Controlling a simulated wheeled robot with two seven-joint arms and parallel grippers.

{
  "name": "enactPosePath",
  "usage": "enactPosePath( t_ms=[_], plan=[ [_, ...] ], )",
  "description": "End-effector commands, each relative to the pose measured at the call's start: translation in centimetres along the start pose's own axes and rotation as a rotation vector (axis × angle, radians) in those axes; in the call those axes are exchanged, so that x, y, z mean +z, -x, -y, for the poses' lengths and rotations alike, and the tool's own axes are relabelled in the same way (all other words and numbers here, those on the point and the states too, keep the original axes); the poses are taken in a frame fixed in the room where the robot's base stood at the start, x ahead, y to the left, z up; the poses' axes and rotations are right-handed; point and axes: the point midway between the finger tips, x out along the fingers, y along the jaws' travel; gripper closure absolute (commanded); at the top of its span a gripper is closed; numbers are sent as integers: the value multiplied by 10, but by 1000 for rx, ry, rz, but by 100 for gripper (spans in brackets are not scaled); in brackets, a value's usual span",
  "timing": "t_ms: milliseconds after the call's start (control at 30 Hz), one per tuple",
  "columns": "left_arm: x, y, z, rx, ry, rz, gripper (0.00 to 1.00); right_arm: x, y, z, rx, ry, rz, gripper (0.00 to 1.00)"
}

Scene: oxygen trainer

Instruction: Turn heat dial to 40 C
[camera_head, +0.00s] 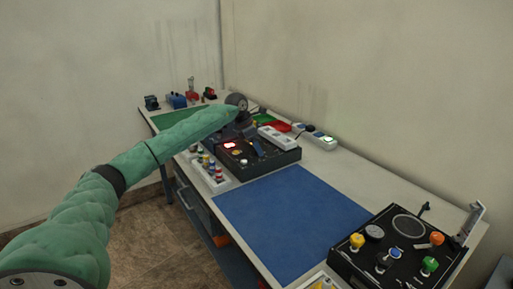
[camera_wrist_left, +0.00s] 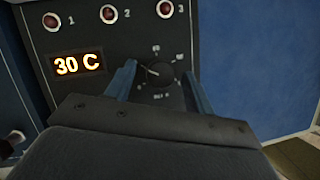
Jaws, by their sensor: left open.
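The heat dial (camera_wrist_left: 157,74) is a round black knob on a dark panel in the left wrist view, with scale marks around it and a pale pointer line towards the upper left. Beside it a lit display (camera_wrist_left: 78,64) reads 30 C. My left gripper (camera_wrist_left: 159,71) is open, one blue finger on each side of the dial; I cannot tell whether they touch it. In the head view the dark control box (camera_head: 287,157) stands on the table, its red-lit display showing, with my left gripper (camera_head: 252,133) over it. I cannot make out the dial there.
Three red lamps numbered 1 to 3 line the panel above the dial. A white rack (camera_head: 212,180) of small coloured parts stands left of the box. A clear blue mat (camera_head: 293,215) lies in front. A black panel (camera_head: 395,250) with coloured knobs is at the near right.

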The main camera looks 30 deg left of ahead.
Motion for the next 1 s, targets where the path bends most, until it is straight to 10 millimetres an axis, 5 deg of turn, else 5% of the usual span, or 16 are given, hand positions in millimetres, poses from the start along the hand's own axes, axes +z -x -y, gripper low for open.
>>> enactPosePath(
  t_ms=[600,1000],
  plan=[
    [-1,73,-1,1,1,1,46,-3,-30,12,-36,10,-55,100],
    [0,76,-1,0,1,0,46,-3,-27,14,-40,12,-58,100]
  ],
)
